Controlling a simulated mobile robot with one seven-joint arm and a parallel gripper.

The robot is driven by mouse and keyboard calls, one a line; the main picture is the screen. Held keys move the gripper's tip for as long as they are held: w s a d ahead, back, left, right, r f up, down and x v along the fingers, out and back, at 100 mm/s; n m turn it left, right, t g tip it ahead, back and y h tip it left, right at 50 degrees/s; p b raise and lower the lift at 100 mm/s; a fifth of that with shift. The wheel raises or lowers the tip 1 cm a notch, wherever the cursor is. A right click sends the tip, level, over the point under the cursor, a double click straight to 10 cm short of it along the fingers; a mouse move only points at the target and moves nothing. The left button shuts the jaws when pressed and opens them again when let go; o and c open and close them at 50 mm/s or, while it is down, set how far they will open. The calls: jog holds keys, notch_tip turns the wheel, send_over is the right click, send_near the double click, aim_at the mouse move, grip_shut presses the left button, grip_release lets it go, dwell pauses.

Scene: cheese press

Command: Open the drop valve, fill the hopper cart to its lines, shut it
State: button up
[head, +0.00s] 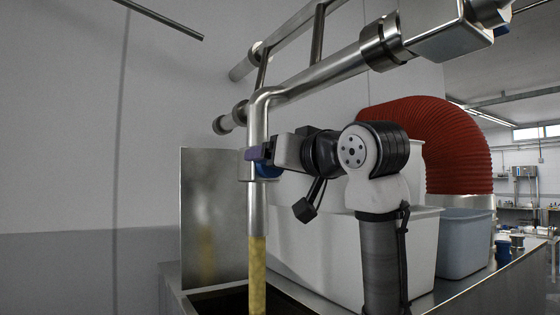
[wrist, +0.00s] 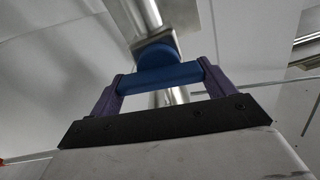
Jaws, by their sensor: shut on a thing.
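The drop valve sits on a vertical steel drop pipe (head: 258,212). Its blue handle (head: 267,172) shows just below my gripper (head: 262,154). My gripper is shut on the blue handle; in the wrist view the handle (wrist: 168,78) lies as a bar between the two purple fingers of the gripper (wrist: 160,85). A yellow, grainy column (head: 257,275) comes from the pipe's lower end and runs down past the picture's bottom edge. A steel-rimmed dark opening (head: 215,303) lies below. I cannot tell whether it is the hopper cart; no fill lines or level show.
An upright steel panel (head: 206,238) stands left of the pipe and reflects the yellow. White bins (head: 425,250) and a grey-blue tub (head: 463,244) stand at right. A thick red ribbed hose (head: 450,145) arches behind my arm. Steel pipes (head: 320,72) cross overhead.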

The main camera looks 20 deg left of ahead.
jog(key=shift+n, duration=0.9)
jog(key=o, duration=0.9)
jog(key=shift+s, duration=0.1)
jog(key=b+v, duration=0.5)
jog(key=v, duration=0.8)
jog(key=shift+s+d, duration=0.2)
jog(key=shift+d, duration=0.1)
